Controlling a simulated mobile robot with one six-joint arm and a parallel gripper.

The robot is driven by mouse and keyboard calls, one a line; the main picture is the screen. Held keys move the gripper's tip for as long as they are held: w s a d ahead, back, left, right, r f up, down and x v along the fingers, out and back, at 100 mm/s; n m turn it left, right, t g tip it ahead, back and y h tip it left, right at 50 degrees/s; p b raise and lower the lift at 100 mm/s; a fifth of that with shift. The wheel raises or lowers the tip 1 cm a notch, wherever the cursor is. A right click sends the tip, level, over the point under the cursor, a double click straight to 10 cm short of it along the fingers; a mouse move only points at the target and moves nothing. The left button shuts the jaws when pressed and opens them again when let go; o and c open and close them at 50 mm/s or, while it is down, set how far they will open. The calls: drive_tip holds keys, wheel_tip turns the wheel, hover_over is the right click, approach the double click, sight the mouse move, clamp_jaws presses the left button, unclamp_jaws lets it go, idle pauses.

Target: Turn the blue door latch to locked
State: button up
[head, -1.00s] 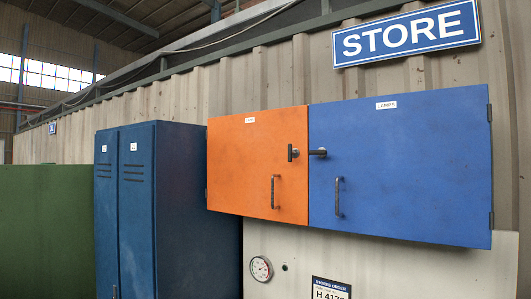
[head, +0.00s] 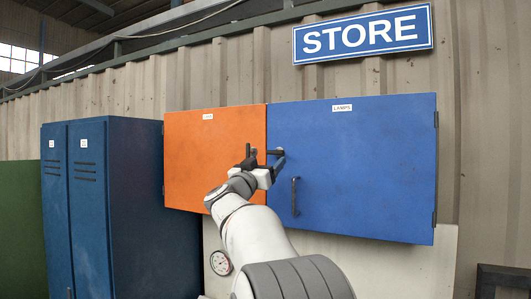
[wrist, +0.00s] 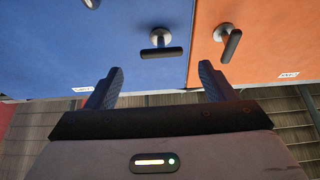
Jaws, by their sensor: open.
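The blue door latch (head: 275,152) sits on the left edge of the blue door (head: 360,170), near the orange door (head: 208,160). In the wrist view, the blue door latch (wrist: 161,52) has a dark lever lying level on a round silver boss. My gripper (head: 264,161) is raised in front of the latch and partly covers that area in the head view. In the wrist view my gripper (wrist: 160,73) is open and empty. Its two fingers stand either side of the lever's line, with the tips just short of it.
A second latch (wrist: 230,42), on the orange door, stands close beside, its lever slanted in the wrist view. A pull handle (head: 294,196) is on the blue door below the latch. Blue lockers (head: 150,210) stand at the left. A gauge (head: 221,263) is below the doors.

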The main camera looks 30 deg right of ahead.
sight(275, 153)
drive_tip(key=p+x, duration=0.2)
drive_tip(key=x, duration=0.4)
drive_tip(key=shift+c, duration=0.4)
